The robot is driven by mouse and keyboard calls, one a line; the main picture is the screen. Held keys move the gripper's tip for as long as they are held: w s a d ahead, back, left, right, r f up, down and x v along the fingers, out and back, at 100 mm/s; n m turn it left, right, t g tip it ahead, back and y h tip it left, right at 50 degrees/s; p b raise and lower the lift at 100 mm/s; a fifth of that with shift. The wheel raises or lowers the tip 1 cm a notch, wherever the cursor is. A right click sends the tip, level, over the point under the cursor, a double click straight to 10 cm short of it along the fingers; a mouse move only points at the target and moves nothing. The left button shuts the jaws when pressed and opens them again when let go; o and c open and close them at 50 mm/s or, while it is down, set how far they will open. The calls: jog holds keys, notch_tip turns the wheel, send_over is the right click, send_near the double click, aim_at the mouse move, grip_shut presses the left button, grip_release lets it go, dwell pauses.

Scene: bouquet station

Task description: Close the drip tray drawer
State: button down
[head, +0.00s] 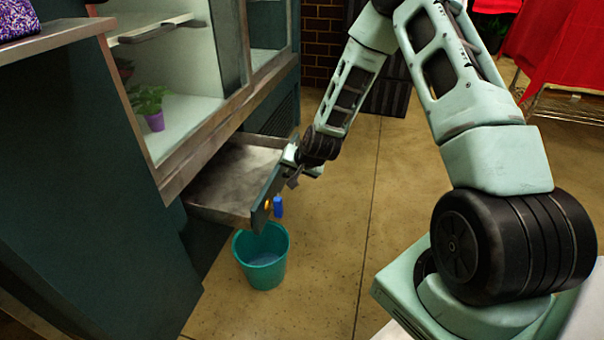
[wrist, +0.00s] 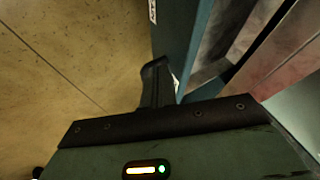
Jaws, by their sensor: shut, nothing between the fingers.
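The drip tray drawer (head: 232,178) is pulled out below the display cabinet, and its grey metal inside looks empty. Its dark front panel (head: 265,198) faces right in the head view. My gripper (head: 295,178) is at the outer side of that panel, near its far end, and is shut with nothing held. In the wrist view the shut fingers (wrist: 157,82) are beside the blue-green drawer front (wrist: 178,45). I cannot tell whether they touch it.
A potted plant (head: 152,108) sits inside the cabinet. The tan floor (head: 350,220) right of the drawer is open.

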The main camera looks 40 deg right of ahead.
jog(key=shift+w+a, duration=0.7)
jog(key=shift+w, duration=0.2)
jog(key=shift+r, duration=0.1)
